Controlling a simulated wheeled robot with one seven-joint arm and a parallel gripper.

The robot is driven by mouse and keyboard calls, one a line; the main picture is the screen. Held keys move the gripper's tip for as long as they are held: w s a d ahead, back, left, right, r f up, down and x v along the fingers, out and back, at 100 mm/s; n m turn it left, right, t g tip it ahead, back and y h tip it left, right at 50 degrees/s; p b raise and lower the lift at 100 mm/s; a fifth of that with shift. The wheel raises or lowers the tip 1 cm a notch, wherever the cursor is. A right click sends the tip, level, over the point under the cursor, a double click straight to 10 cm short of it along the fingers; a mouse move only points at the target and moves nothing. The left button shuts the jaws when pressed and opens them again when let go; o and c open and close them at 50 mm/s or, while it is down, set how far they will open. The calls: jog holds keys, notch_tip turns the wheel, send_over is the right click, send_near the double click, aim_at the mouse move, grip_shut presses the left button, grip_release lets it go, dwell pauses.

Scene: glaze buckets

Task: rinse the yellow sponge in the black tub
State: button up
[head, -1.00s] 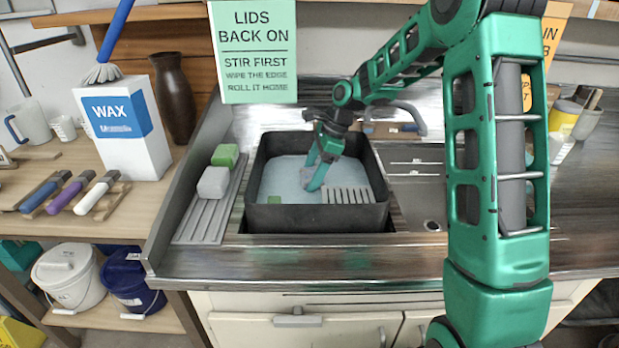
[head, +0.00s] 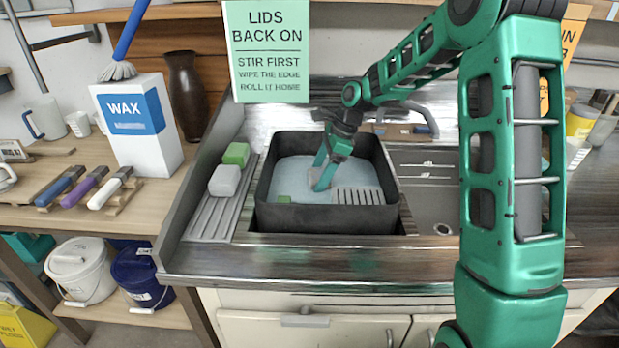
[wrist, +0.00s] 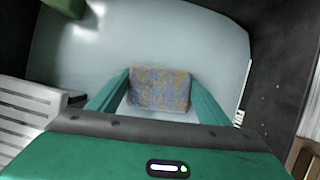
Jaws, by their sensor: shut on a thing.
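The black tub (head: 325,219) stands in the sink and holds pale, cloudy water (head: 295,178). My gripper (head: 323,180) reaches down inside the tub, its fingertips at the water. In the wrist view my gripper (wrist: 158,95) is shut on a block-shaped sponge (wrist: 160,88), mottled dull yellow and blue-grey. In the head view the sponge is mostly hidden by the fingers. I cannot tell how deep it sits in the water.
A pale slatted grate (head: 358,197) and a small green block (head: 284,199) are in the tub. A white sponge (head: 225,180) and a green sponge (head: 236,154) lie on the ribbed drainboard (head: 212,219) left of the tub. A tap (head: 420,112) stands behind.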

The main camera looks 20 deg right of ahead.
jog(key=shift+s+d, duration=0.3)
jog(key=shift+d, duration=0.5)
jog(key=shift+w+a, duration=0.7)
jog(key=shift+a, duration=1.45)
jog(key=shift+s+d, duration=0.25)
jog(key=shift+d, duration=0.45)
jog(key=shift+s+d, duration=0.2)
jog(key=shift+d, duration=0.55)
jog(key=shift+s+d, duration=0.25)
jog(key=shift+d, duration=0.45)
jog(key=shift+w+a, duration=0.7)
jog(key=shift+a, duration=1.45)
jog(key=shift+s+d, duration=0.2)
jog(key=shift+d, duration=0.5)
jog(key=shift+s+d, duration=0.25)
jog(key=shift+d, duration=0.5)
jog(key=shift+s+d, duration=0.2)
jog(key=shift+d, duration=0.5)
jog(key=a, duration=0.2)
jog(key=w+a, duration=0.1)
jog(key=a, duration=0.1)
jog(key=shift+w+a, duration=0.15)
notch_tip(320, 180, up, 8)
jog(key=shift+r, duration=0.2)
